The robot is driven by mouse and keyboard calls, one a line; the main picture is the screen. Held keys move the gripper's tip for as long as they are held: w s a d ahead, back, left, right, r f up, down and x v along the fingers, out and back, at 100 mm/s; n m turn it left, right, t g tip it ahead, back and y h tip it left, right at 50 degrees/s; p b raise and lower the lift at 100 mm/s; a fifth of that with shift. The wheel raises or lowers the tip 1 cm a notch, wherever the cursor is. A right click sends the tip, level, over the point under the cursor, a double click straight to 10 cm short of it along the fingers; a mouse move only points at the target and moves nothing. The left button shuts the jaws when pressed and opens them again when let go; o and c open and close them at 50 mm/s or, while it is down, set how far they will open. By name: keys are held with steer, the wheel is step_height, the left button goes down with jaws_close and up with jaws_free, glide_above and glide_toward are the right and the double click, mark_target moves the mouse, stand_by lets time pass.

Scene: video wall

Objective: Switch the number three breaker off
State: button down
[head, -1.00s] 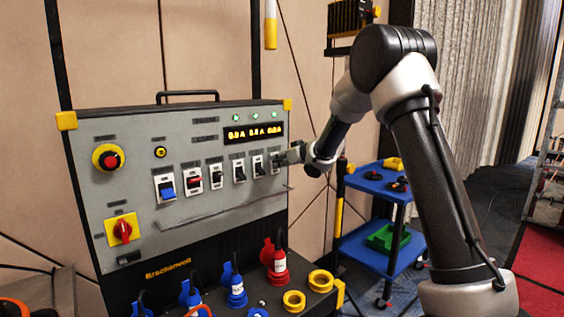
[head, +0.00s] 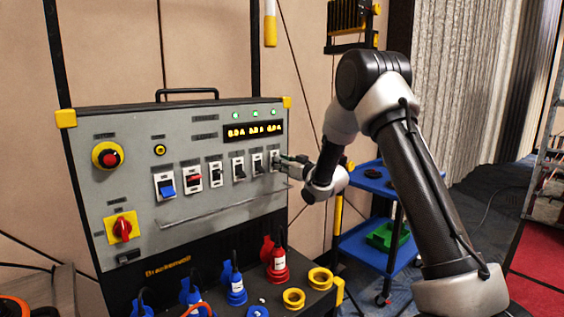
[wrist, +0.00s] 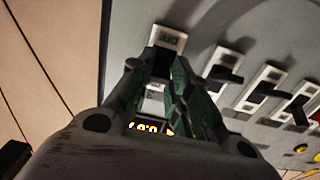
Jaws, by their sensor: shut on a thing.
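The grey breaker panel (head: 120,190) carries a row of breakers with small levers. The rightmost breaker (head: 275,158) is at my gripper (head: 281,162), which partly covers it in the head view. In the wrist view, my gripper (wrist: 163,72) has its fingers closed around the dark lever of this breaker, below its white plate (wrist: 168,38). The neighbouring dark-lever breakers (head: 257,163) and (head: 238,170) stand free to the left. Further left are another dark lever (head: 215,175), a red lever (head: 194,178) and a blue lever (head: 166,187). The number labels are too small to read.
A lit display (head: 254,131) sits above the breakers. A thin rail (head: 220,207) runs below them. A red emergency button (head: 109,158) and a red rotary switch (head: 122,229) are at the left. Plugs (head: 277,262) stand below; a blue cart (head: 365,245) is at right.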

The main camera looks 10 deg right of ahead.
steer(key=shift+w+a+f+t+y, duration=0.1)
steer(key=shift+f+t+y, duration=0.4)
steer(key=shift+t, duration=0.5)
steer(key=shift+w+d+f+t+y, duration=0.1)
steer(key=shift+f+t+y, duration=0.4)
steer(key=shift+t, duration=0.5)
steer(key=shift+w+a+f+t+y, duration=0.1)
steer(key=shift+f+t+y, duration=0.4)
steer(key=shift+t, duration=0.5)
steer(key=c, duration=1.3)
jaws_free()
steer(key=v, duration=0.7)
steer(key=shift+s+f, duration=0.15)
